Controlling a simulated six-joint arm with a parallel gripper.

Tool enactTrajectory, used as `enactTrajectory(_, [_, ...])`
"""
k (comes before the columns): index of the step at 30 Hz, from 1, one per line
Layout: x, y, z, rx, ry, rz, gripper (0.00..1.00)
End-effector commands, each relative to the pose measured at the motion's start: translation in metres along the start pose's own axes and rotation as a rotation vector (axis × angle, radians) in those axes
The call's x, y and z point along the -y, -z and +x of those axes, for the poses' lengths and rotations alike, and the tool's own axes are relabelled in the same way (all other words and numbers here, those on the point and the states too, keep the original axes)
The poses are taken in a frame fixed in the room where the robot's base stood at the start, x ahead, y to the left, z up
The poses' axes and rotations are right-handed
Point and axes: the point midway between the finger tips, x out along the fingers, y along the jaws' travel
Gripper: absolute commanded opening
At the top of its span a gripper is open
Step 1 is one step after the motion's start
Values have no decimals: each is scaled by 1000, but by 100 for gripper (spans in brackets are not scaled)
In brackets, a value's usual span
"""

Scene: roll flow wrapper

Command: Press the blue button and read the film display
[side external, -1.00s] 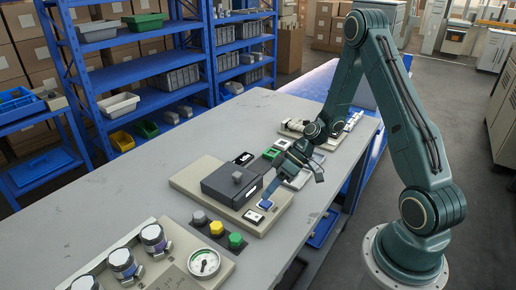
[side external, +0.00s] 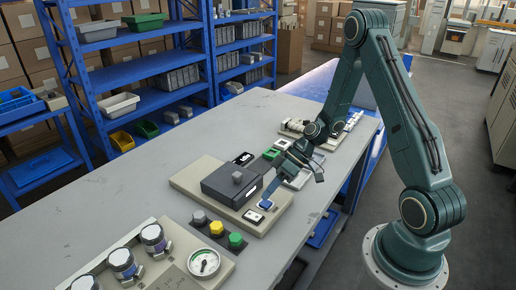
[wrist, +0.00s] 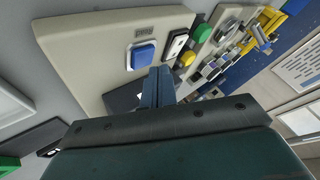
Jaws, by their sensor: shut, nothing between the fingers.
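The blue button (side external: 265,204) sits on the beige panel (side external: 190,181) on the bench. In the wrist view the blue button (wrist: 143,56) is a blue square in a white frame, with a small grey marked plate (wrist: 144,31) beside it. My gripper (side external: 268,196) is shut and empty, pointing down at the button. In the wrist view its fingertips (wrist: 158,70) are close beside the button's edge; I cannot tell whether they touch it. No film reading is legible; a small light display (side external: 252,193) shows on the dark box.
The dark box (side external: 230,183) with a grey knob stands left of my gripper. Grey, yellow and green buttons (side external: 217,228), a round gauge (side external: 204,263) and several silver-topped cylinders (side external: 122,263) are nearer the camera.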

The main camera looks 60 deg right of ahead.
Motion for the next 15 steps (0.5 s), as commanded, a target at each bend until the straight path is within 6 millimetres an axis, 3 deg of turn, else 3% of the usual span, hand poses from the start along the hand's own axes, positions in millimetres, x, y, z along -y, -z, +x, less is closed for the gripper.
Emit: enactTrajectory(15, [-4,-4,6,0,-1,1,0])
